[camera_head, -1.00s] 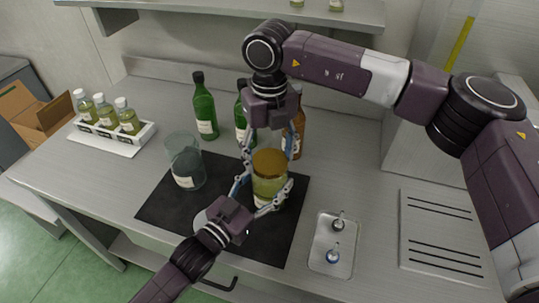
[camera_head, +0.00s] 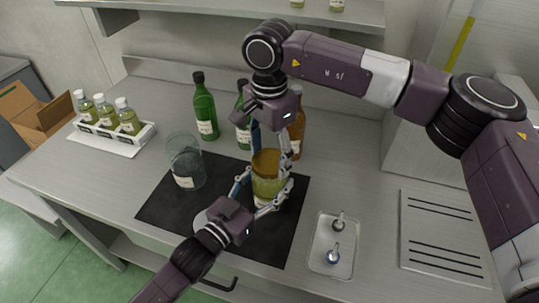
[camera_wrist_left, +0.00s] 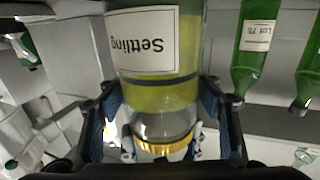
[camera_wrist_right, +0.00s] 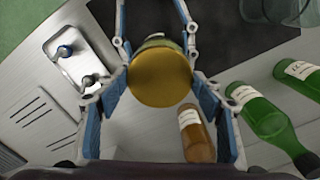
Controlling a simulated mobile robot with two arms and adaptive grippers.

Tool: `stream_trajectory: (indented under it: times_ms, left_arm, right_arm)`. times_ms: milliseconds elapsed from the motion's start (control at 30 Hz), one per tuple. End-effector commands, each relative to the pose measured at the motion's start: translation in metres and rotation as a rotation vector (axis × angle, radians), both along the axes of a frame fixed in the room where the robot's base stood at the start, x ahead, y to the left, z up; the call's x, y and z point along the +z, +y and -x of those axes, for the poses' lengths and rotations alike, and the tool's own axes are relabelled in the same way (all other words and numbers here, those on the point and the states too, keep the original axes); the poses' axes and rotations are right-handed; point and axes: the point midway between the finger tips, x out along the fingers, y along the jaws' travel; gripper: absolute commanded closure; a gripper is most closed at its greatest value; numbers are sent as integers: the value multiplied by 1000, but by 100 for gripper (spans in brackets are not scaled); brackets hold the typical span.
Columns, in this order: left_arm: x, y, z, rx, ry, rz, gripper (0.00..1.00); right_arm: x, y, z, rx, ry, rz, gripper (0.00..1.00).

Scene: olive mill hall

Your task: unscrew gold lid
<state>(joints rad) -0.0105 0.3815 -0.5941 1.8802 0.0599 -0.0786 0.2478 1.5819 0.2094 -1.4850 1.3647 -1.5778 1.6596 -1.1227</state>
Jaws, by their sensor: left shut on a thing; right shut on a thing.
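The jar (camera_head: 267,188) with the gold lid (camera_head: 265,161) stands upright at the right part of the black mat (camera_head: 165,205). It holds yellow-green liquid, and its label reads "Settling" in the left wrist view (camera_wrist_left: 147,45). My left gripper (camera_head: 264,193) is shut around the jar's body from the front. My right gripper (camera_head: 270,157) comes from above and is shut on the gold lid. The lid's round top lies between its fingers in the right wrist view (camera_wrist_right: 160,78). The lid is on the jar.
An empty-looking glass jar (camera_head: 185,165) stands left on the mat. Green bottles (camera_head: 205,110) and an amber bottle (camera_head: 297,130) stand close behind. A metal tray (camera_head: 318,262) with small stoppers is at right, and a white rack (camera_head: 105,142) with bottles at far left.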

Motion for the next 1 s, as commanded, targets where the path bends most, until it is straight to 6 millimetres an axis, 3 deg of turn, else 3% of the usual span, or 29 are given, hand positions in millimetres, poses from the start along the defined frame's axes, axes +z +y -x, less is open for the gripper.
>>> stream_trajectory:
  times_ms: [167, 1000]
  left_arm:
    - [0, -1, 1, -2, 1, -1, 100]
    - [-1, -1, 1, -1, 1, 0, 100]
  right_arm:
    - [1, 0, -1, 160, -4, -1, 68]
    - [7, 0, -1, 155, -4, 0, 68]
